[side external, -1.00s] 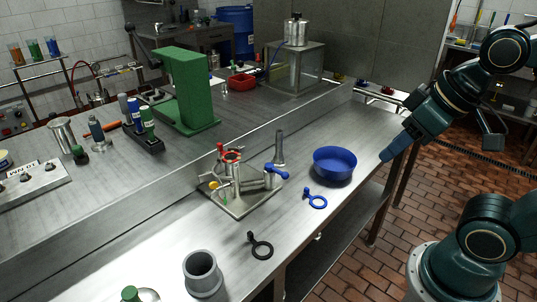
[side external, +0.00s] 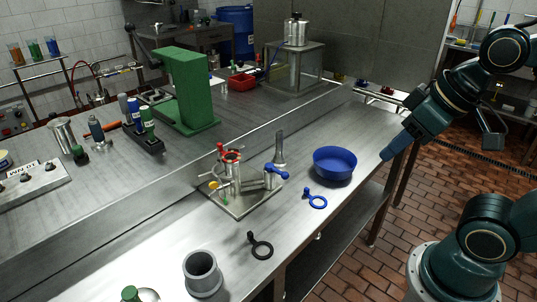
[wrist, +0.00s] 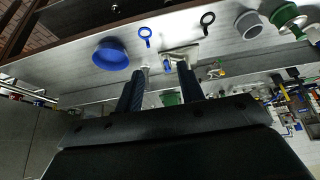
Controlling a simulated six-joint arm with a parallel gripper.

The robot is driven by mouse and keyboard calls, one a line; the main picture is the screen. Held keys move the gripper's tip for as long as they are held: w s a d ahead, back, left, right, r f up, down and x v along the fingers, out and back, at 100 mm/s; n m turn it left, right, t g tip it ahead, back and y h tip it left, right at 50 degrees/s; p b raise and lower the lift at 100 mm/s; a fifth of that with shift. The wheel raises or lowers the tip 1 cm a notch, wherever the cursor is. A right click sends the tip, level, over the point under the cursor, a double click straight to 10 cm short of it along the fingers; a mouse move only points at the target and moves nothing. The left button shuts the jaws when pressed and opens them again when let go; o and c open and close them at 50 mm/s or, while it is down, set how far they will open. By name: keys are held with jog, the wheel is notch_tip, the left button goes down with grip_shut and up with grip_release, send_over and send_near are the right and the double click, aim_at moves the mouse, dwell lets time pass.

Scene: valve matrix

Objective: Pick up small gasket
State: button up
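Two flat tabbed rings lie on the steel bench: a blue one (side external: 311,197) in front of the blue bowl, and a larger-looking black one (side external: 254,243) nearer the front edge. I cannot tell for sure which is called the small gasket. Both show at the top of the wrist view, the blue ring (wrist: 147,39) left of the black ring (wrist: 206,26). My gripper (wrist: 160,88) has its two dark fingers apart with nothing between them. In the side view its end (side external: 387,156) is at the bench's right end, away from both rings.
A blue bowl (side external: 335,174) stands behind the blue ring. A valve fixture (side external: 245,205) with upright pipes stands left of it. A grey cylinder (side external: 202,274) stands at the front. A raised ledge with a green press (side external: 186,95) runs behind. Bare bench lies right of the bowl.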

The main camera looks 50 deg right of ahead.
jog(key=w+a+r+n+g, duration=0.1)
jog(key=w+r+n, duration=0.35)
jog(key=w, duration=0.55)
jog(key=w+a+r+n+g, duration=0.2)
jog(key=w+r+n, duration=0.3)
jog(key=w, duration=0.6)
jog(key=w+a+f+n+g, duration=0.1)
jog(key=w+f+n, duration=0.3)
jog(key=w, duration=0.5)
jog(key=w+a+f+n+g, duration=0.1)
jog(key=w+a+f+n, duration=0.3)
jog(key=w, duration=0.6)
jog(key=shift+w+a+f+g, duration=0.15)
jog(key=shift+w+g, duration=0.15)
jog(key=shift+n, duration=0.25)
send_over(219, 143)
jog(key=shift+a+f, duration=0.15)
jog(key=shift+f, duration=4.15)
jog(key=shift+f, duration=0.1)
jog(key=shift+s+f, duration=0.1)
jog(key=shift+f, duration=2.4)
